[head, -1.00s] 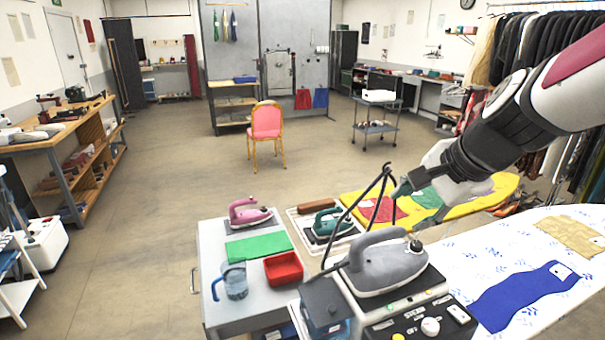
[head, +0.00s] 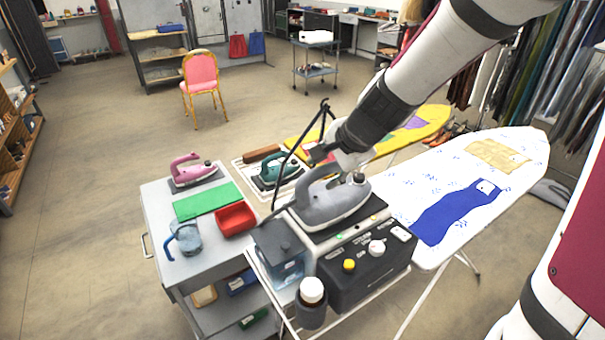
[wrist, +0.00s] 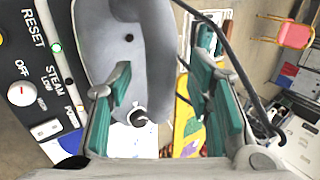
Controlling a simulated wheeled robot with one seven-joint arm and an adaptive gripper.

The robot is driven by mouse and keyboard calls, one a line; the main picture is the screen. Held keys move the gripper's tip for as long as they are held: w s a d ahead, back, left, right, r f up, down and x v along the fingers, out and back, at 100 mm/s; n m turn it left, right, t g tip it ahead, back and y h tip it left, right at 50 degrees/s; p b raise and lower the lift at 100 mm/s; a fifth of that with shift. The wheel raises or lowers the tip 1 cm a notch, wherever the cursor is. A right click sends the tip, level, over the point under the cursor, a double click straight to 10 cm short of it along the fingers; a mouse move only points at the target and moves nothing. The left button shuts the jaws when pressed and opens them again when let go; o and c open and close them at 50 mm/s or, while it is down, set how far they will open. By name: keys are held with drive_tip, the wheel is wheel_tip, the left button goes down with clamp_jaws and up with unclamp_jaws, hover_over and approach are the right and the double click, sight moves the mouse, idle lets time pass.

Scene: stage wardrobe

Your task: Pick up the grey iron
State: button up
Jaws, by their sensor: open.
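The grey iron (head: 328,207) rests on the black steam station (head: 366,262) in the head view, with its handle on top. My gripper (head: 325,155) is just above and behind the handle, partly hidden by the iron. In the wrist view my gripper (wrist: 165,75) is open, with its two teal fingers apart. The iron's body (wrist: 95,50) fills the upper left there.
A black hose (head: 292,160) rises beside the iron. A pink iron (head: 192,169) and a teal iron (head: 272,170) stand farther left. A water tank (head: 280,262) and a bottle (head: 311,300) are in front. A white ironing board (head: 440,180) lies to the right.

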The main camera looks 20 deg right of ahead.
drive_tip(key=shift+x, duration=0.9)
drive_tip(key=shift+r, duration=0.1)
clamp_jaws()
drive_tip(key=shift+w+r, duration=0.1)
